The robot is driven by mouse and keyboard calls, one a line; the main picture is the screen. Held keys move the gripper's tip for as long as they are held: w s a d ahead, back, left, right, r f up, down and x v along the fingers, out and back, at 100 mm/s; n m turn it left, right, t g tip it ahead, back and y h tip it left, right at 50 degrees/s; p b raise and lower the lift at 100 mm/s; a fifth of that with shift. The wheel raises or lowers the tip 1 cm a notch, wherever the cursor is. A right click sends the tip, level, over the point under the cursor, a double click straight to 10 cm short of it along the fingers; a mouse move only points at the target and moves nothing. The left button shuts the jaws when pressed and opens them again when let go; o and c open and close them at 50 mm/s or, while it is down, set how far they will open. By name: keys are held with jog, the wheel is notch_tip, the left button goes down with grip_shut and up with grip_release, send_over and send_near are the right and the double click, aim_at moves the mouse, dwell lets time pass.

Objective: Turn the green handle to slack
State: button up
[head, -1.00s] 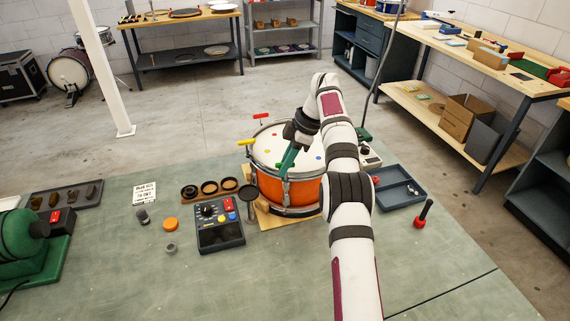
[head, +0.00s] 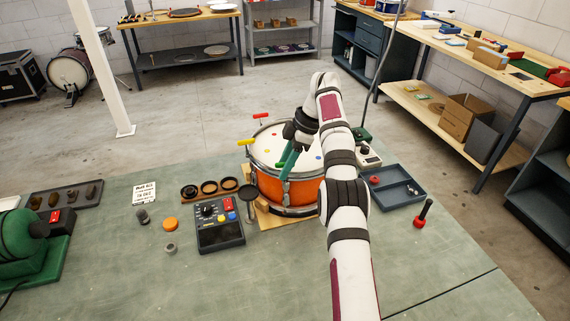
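The drum (head: 270,185), with an orange shell, white head and metal rim, stands on a wooden base on the bench. A red handle (head: 260,116) stands at its back rim and a yellow handle (head: 247,142) at its left rim. My gripper (head: 285,168) points down at the front rim, with a long teal-green part below its dark wrist. I cannot separate the green handle from this part; it is hidden or blends with it. Whether the fingers are shut on anything is too small to tell.
A dark control box (head: 220,225) with knobs and a round black pad on a stand are close left of the drum. A blue-grey tray (head: 398,188) and a red-based black-handled tool (head: 424,213) lie to the right.

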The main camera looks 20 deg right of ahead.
jog(key=shift+r, duration=0.1)
